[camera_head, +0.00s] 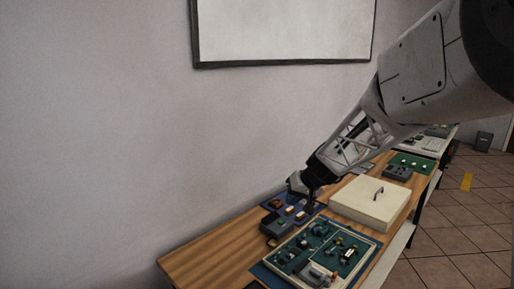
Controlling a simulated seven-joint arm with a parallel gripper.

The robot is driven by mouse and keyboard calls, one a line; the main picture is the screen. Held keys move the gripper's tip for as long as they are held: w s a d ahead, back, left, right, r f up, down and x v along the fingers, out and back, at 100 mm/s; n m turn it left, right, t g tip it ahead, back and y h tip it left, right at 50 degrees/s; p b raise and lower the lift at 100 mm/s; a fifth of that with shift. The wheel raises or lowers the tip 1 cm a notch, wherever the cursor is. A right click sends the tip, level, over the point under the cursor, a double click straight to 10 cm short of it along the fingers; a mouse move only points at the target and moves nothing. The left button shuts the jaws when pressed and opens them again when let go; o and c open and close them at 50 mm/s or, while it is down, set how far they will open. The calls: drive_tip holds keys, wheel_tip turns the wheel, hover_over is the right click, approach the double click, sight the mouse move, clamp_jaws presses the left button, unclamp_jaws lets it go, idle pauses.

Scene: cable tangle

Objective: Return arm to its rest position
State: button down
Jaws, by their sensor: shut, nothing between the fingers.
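My arm reaches in from the upper right, down and to the left across the view. My gripper (312,206) is at its lower end, above a blue mat (279,200) near the wall side of the wooden table (215,258). The gripper is small and dark here. Its fingers are shut with nothing seen between them. Whether the fingertips touch anything on the mat cannot be told.
A cream box (368,206) with a handle stands right of the gripper. A dark device (276,227) and a framed green board (300,262) with several parts lie in front. A green board (412,162) lies farther back. Bare wood shows at the table's left end.

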drive_tip(key=s+d+r+h, duration=0.1)
drive_tip(key=s+d+h, duration=0.1)
drive_tip(key=s, duration=1.1)
drive_tip(key=s+d+r+m+h, duration=0.1)
drive_tip(key=s+d+h, duration=0.1)
drive_tip(key=s, duration=1.2)
drive_tip(key=s+d+r+g+h, duration=0.1)
drive_tip(key=s+d+r+h, duration=0.1)
drive_tip(key=s, duration=1.1)
drive_tip(key=shift+s+d+m, duration=0.3)
drive_tip(key=shift+d+m, duration=0.1)
drive_tip(key=shift+d, duration=0.3)
